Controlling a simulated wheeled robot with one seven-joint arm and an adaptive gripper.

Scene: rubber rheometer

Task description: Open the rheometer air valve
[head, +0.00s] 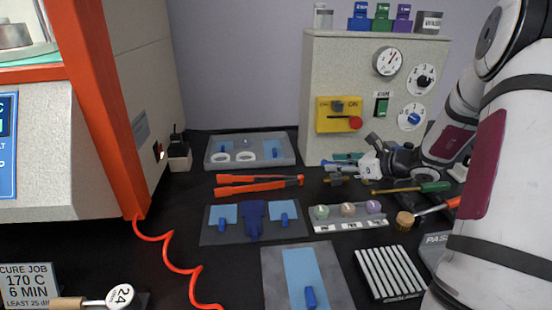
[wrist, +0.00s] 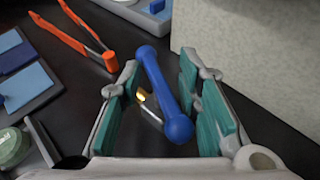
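A blue bar with rounded ends (wrist: 163,85) lies between the fingers of my gripper (wrist: 162,72) in the wrist view. It looks like a valve handle, but no label on it shows. A small brass and silver piece (wrist: 148,107) shows beneath it. My gripper has its teal pads apart on either side of the bar, with a clear gap on the right. In the head view my gripper (head: 347,163) is low in front of the grey cabinet (head: 318,95); the bar is hard to make out there. The cabinet carries a yellow panel (head: 327,117) with a red knob at its right.
Orange tongs (head: 258,184) lie left of my gripper. A grey tray (head: 290,160) stands behind the tongs. The cabinet wall (wrist: 235,60) is close on the right in the wrist view.

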